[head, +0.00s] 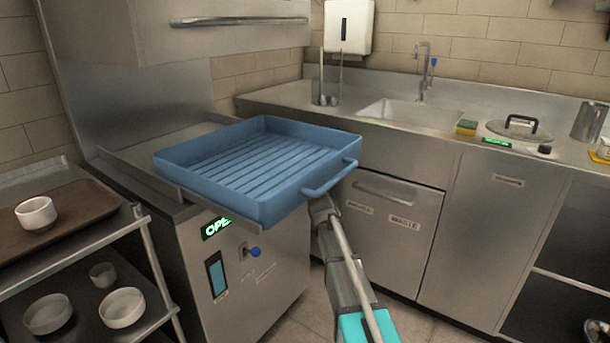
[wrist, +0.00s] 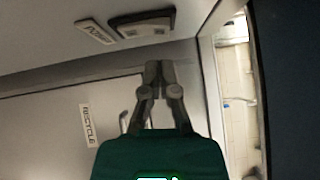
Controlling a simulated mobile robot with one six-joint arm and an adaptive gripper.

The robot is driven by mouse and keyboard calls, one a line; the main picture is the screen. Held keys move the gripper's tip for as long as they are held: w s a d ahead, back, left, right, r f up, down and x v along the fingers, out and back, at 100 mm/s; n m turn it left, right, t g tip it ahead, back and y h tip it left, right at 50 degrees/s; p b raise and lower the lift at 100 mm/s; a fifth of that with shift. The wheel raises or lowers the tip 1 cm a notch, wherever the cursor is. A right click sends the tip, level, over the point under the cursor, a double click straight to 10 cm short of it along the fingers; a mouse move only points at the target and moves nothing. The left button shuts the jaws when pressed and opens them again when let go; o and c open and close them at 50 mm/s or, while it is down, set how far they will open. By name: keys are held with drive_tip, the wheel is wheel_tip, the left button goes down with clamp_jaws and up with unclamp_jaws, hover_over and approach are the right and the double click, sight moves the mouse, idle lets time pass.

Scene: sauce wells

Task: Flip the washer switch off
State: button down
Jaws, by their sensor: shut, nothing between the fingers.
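The steel washer (head: 283,268) stands at centre left in the head view, with a lit green display reading "OPE…" (head: 215,228). A small blue-knobbed lever (head: 254,252) is on its front; its labels are too small to read. In the wrist view a grey plate with a dark recessed part (wrist: 142,25), perhaps a switch, sits at the top beside a white label (wrist: 96,32). Its on or off position cannot be told. My gripper (wrist: 153,68) is shut and empty, just below that plate; contact is not visible. In the head view the blue tray partly hides my gripper.
A blue ribbed tray (head: 215,197) sits on the washer and overhangs toward my arm. A bin cabinet (head: 385,245) stands right of my arm. A shelf cart (head: 150,262) with bowls is at left.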

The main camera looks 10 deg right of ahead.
drive_tip(key=shift+w+a+r, duration=0.15)
drive_tip(key=shift+w+a, duration=0.6)
drive_tip(key=shift+w+a+r+p, duration=0.1)
drive_tip(key=shift+p, duration=0.25)
